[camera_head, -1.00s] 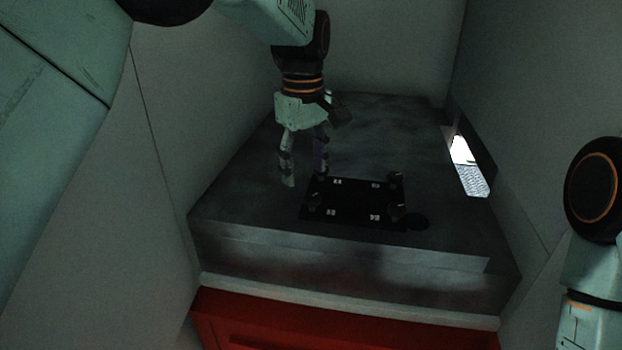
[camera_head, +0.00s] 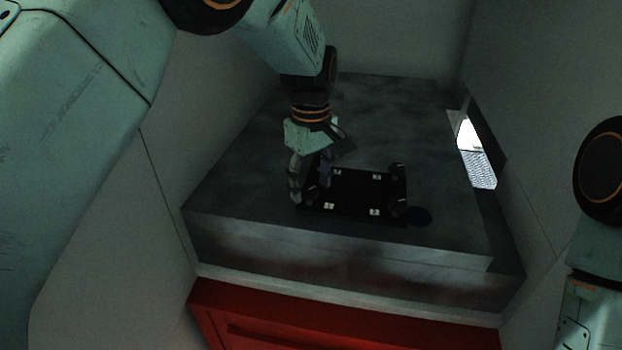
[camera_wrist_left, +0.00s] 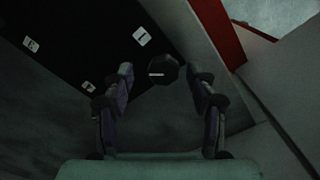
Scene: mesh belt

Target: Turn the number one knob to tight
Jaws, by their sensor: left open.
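A black panel (camera_head: 352,192) with small white labels lies on the grey bench top. A dark knob (camera_wrist_left: 163,70) with a short white line, level in the left wrist view, sits at the panel's corner near a white label (camera_wrist_left: 141,36). The label's number is not clearly readable. My left gripper (camera_head: 309,190) points down over the panel's left end. In the left wrist view, its open fingers (camera_wrist_left: 160,82) are on either side of the knob, with visible gaps. Other knobs (camera_head: 397,207) stand at the panel's right end. My right gripper is out of view.
The grey bench top (camera_head: 240,190) is mostly clear around the panel. A red drawer front (camera_head: 300,325) is below its front edge. Walls stand close on both sides. A bright slot (camera_head: 476,155) opens in the right wall. A dark round spot (camera_head: 420,217) is right of the panel.

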